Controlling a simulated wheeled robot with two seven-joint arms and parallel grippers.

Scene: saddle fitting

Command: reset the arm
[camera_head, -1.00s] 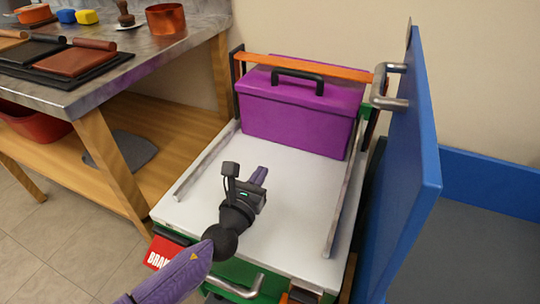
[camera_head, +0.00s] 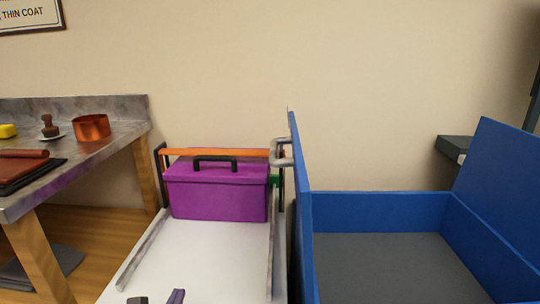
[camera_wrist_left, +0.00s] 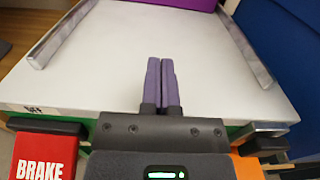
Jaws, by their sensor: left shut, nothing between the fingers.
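My left gripper (camera_wrist_left: 160,64) is shut and empty in the left wrist view, its two purple fingers side by side over the white cart top (camera_wrist_left: 205,50). In the head view only the tip of my left gripper (camera_head: 176,296) shows at the bottom edge. The cart top (camera_head: 190,255) carries a purple box (camera_head: 217,194) with a black handle at its far end. An orange bar (camera_head: 225,153) runs behind the box. My right gripper is not in view.
A blue panel (camera_head: 301,215) stands upright along the cart's right side, beside a blue-walled bin (camera_head: 380,212) with a grey floor. A workbench (camera_head: 90,160) with a copper pot (camera_head: 91,127) is at left. A red BRAKE sign (camera_wrist_left: 40,158) is at the cart's near edge. The cart top's middle is clear.

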